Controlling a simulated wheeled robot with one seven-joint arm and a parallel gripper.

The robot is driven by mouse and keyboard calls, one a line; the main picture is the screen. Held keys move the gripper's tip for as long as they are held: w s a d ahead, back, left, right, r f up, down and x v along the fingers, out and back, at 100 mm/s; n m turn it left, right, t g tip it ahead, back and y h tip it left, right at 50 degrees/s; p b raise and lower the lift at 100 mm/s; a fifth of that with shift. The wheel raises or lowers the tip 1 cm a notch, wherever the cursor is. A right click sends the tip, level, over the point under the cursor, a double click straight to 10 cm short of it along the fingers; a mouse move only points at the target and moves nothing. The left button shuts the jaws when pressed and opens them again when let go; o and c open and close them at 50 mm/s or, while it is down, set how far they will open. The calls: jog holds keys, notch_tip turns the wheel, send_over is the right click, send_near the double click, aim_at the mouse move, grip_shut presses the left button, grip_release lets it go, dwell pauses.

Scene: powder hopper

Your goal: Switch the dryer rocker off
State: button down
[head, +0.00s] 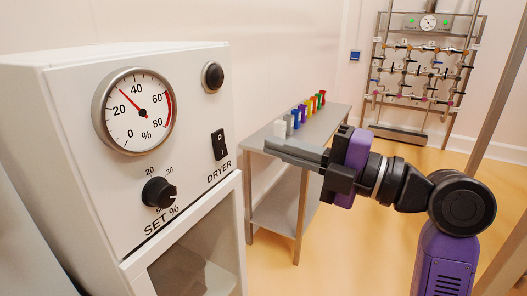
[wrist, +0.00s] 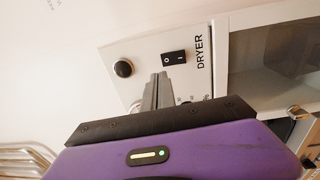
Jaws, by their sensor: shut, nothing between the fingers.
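The dryer rocker (head: 219,144) is a small black switch on the white cabinet's front panel, just above the word DRYER. It also shows in the wrist view (wrist: 174,58), with white O and I marks. I cannot tell which side is pressed in. My gripper (head: 269,147) is to the right of the rocker in the head view, its grey fingers shut and pointing left toward the panel. In the wrist view the closed fingers (wrist: 160,78) appear just below the rocker. The fingers look apart from the panel, and nothing is between them.
The panel also carries a round dial gauge (head: 134,112), a black round button (head: 213,76) and a black SET % knob (head: 159,192). A grey side table (head: 325,125) with several coloured pieces stands behind my gripper. A pipe rack (head: 425,70) stands at the back wall.

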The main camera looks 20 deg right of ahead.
jog(key=v, duration=0.2)
jog(key=r+b+v, duration=0.1)
jog(key=v, duration=0.1)
jog(key=shift+s+d, duration=0.25)
jog(key=shift+s, duration=0.1)
